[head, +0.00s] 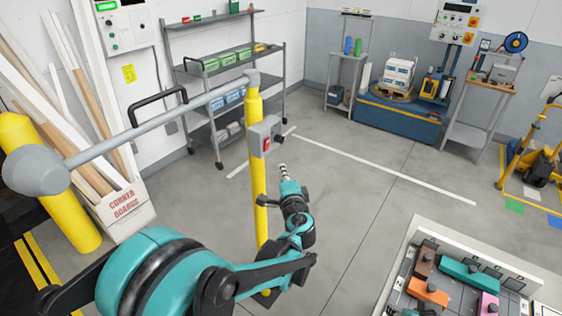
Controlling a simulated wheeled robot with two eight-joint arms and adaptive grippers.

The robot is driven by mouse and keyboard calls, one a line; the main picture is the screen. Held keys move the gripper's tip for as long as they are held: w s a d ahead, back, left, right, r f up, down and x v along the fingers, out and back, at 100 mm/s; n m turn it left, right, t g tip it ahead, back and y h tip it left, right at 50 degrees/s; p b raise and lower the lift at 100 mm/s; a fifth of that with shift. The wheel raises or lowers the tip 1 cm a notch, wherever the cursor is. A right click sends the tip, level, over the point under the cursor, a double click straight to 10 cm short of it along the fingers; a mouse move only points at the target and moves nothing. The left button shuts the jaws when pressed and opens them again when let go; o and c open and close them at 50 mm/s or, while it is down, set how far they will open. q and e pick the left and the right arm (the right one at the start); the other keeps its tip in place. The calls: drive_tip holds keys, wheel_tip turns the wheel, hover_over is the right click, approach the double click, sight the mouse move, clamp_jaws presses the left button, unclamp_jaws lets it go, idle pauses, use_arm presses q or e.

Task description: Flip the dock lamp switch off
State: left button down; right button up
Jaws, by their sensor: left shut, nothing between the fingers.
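A grey switch box (262,132) is fixed to the upper part of a yellow post (258,190). A small red switch (266,144) shows on its face, and a dark knob sticks out on its right side. I cannot tell the switch's position. A grey lamp arm (150,124) runs from the post top to a rounded grey lamp head (36,170) at the left. My left gripper (284,170) is shut and empty, pointing up, just below and right of the switch box in the picture, apparently apart from it. My right gripper is not in view.
A crate (412,236) with several coloured parts stands at the lower right. A box of corner boards (124,208) and a yellow bollard (58,190) are at the left. Shelving (222,98) stands behind. The floor right of the post is clear.

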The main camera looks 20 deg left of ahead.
use_arm(q)
drive_tip(key=shift+d+f+v, duration=0.1)
drive_tip(key=shift+f+v, duration=0.05)
drive_tip(key=shift+v, duration=0.95)
drive_tip(key=shift+d+f+v, duration=0.1)
drive_tip(key=shift+f+v, duration=0.1)
drive_tip(key=shift+v, duration=0.95)
drive_tip(key=shift+w, duration=0.1)
